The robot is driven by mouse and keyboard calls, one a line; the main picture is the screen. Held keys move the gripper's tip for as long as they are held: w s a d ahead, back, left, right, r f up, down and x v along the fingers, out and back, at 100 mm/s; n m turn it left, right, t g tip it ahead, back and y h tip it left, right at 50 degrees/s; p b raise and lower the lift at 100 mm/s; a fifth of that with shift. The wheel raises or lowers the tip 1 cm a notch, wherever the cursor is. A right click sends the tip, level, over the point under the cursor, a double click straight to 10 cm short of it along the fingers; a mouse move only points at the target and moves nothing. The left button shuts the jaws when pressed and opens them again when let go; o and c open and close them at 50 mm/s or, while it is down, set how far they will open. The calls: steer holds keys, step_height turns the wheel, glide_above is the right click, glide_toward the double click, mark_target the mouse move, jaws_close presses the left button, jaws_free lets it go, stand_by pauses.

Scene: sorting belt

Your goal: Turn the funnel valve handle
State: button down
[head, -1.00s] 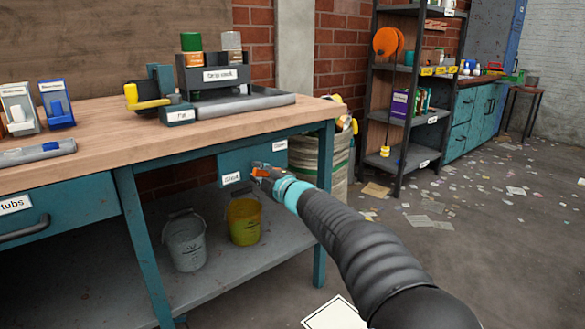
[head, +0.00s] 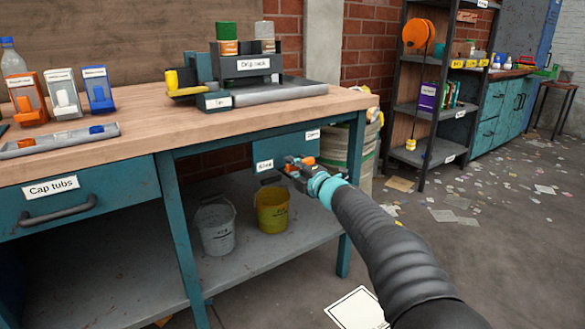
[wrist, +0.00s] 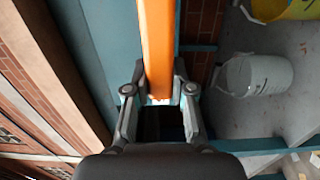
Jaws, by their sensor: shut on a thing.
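The orange valve handle (wrist: 157,45) runs up the middle of the wrist view as a long bar, its near end between the fingers. In the head view only small orange parts of it (head: 304,160) show beside my gripper (head: 293,165), in front of a teal panel (head: 283,147) under the workbench. My gripper is shut on the handle; its two fingers (wrist: 158,88) stand on either side of the bar in the wrist view. The panel bears two small white labels, too small to read surely. The valve body is mostly hidden, and I cannot make out a funnel.
The workbench (head: 130,150) carries a drip rack (head: 247,68) and dispensers. A grey bucket (head: 215,232) and a yellow bucket (head: 271,212) stand on its lower shelf. A bench leg (head: 352,200) is close to my arm. The floor at right is open, with scattered papers.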

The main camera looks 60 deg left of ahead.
steer(key=c, duration=1)
jaws_free()
steer(key=shift+w, duration=0.1)
steer(key=shift+o, duration=0.2)
steer(key=w+d, duration=0.2)
steer(key=d, duration=0.9)
steer(key=shift+d, duration=0.4)
